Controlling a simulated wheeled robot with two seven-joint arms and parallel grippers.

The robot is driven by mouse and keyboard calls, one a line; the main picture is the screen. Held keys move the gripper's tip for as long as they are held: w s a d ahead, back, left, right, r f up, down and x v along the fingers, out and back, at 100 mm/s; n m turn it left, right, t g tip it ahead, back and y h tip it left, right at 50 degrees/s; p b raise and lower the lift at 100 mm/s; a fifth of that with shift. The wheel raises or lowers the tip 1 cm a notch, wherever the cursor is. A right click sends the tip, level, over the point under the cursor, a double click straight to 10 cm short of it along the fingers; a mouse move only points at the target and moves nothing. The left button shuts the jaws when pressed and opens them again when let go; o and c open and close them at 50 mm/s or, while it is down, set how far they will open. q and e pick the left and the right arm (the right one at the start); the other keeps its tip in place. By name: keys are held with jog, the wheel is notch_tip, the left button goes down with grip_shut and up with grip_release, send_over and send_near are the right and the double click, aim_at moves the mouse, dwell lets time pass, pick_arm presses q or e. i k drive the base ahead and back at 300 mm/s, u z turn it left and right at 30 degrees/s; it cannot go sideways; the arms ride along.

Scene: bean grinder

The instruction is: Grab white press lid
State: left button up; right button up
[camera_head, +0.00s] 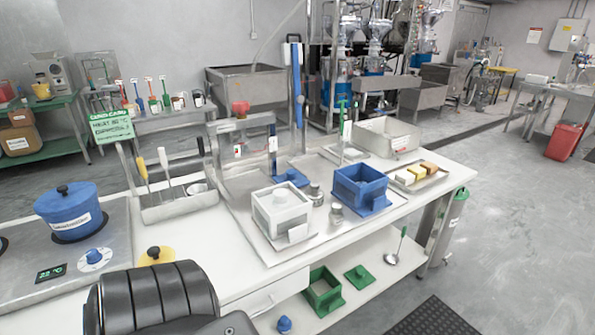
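A white square press box (282,208) stands on the metal tray on the white table, near the middle of the view. A small white block or tab (298,233) shows at its front side. I cannot tell whether a separate white lid sits in or on the box. Neither of my grippers is in view.
A blue press box (361,190) stands to the right, and a blue lid (291,177) lies behind. Small metal weights (316,194) stand between the boxes. A green box (324,291) and green lid (359,278) are on the lower shelf. A blue pot (70,212) is at left.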

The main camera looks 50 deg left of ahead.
aim_at(281, 199)
jog(key=u, duration=0.05)
jog(key=i, duration=3.55)
jog(key=u, duration=3.35)
